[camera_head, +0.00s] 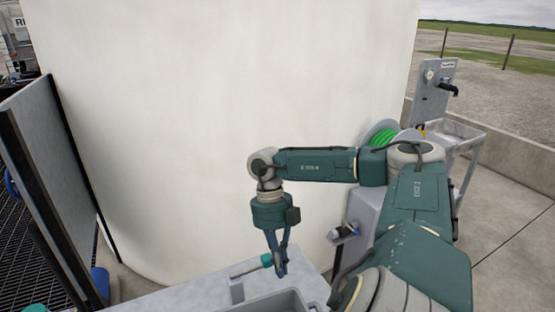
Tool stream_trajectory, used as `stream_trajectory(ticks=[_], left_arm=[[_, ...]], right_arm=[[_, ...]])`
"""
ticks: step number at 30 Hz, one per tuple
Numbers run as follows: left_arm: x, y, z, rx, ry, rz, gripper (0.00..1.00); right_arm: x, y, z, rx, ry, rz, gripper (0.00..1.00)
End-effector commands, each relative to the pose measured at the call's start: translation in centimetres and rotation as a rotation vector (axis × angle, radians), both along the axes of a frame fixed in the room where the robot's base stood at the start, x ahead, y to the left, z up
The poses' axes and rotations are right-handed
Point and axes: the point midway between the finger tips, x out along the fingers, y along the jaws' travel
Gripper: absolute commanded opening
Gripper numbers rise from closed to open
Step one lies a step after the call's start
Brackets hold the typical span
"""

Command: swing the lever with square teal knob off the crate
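The teal knob (266,260) sits at the right end of a thin lever (246,270) at the lower middle of the head view. The lever lies over the grey crate (190,297), whose top and part of an open recess show at the bottom edge. My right gripper (281,272) points down, with its fingertips right beside the knob, on its right side. The fingers converge toward their tips. I cannot tell whether they touch or grip the knob, which they may partly hide. My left gripper is not in view.
A large white tank (220,110) fills the background behind the crate. A grey panel (50,170) stands at the left. At the right are a green hose reel (381,137) and a grey stand (432,95) with a gauge. My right arm covers the lower right.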

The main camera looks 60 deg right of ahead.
Motion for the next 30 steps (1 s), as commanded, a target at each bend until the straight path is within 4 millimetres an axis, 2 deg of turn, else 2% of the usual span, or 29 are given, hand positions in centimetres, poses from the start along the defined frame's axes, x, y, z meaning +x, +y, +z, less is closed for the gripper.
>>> stream_trajectory(ticks=[5,15,20,30], left_arm=[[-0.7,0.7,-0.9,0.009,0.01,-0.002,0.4],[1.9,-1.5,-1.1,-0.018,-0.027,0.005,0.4],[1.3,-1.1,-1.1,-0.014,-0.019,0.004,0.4],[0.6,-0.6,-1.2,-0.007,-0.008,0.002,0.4]], right_arm=[[0.8,-0.4,2.2,0.001,-0.005,-0.001,0.0],[2.2,-1.2,7.3,0.003,-0.003,0.001,0.0],[2.3,-1.4,8.2,0.002,0.0,-0.001,0.0],[2.3,-1.5,8.3,0.001,0.002,-0.001,0.0]])
